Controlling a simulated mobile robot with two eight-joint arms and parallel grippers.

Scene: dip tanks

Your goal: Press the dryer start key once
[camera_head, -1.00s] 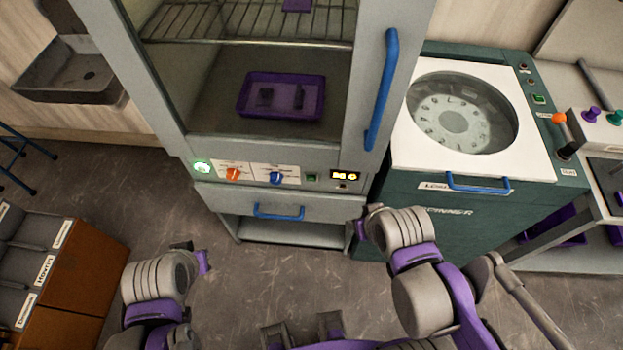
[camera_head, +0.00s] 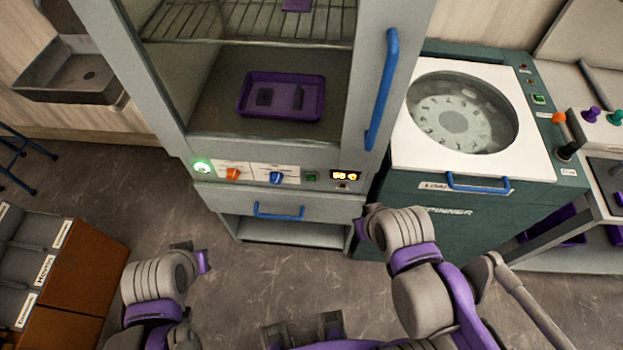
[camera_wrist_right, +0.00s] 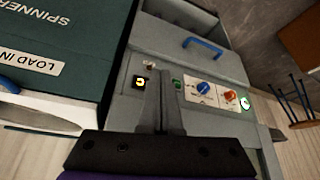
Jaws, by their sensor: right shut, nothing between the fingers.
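The dryer is a grey cabinet (camera_head: 215,150) with a glass door and a control panel below it. The panel has a small green square key (camera_head: 311,177), right of the blue knob (camera_head: 276,178); the key also shows in the right wrist view (camera_wrist_right: 177,85). Its label is too small to read. My right gripper (camera_head: 360,226) is below and right of the panel in the head view. In the right wrist view its shut, empty fingers (camera_wrist_right: 161,82) point at the panel between the display and the green key; contact cannot be told. My left gripper (camera_head: 200,262) hangs over the floor, its jaw state unclear.
The panel also carries a lit green round button (camera_head: 202,167), an orange knob (camera_head: 233,174) and a lit display (camera_head: 345,175). A blue drawer handle (camera_head: 279,212) is below. A purple tray (camera_head: 245,100) sits inside. The spinner (camera_head: 450,230) stands close on the right.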

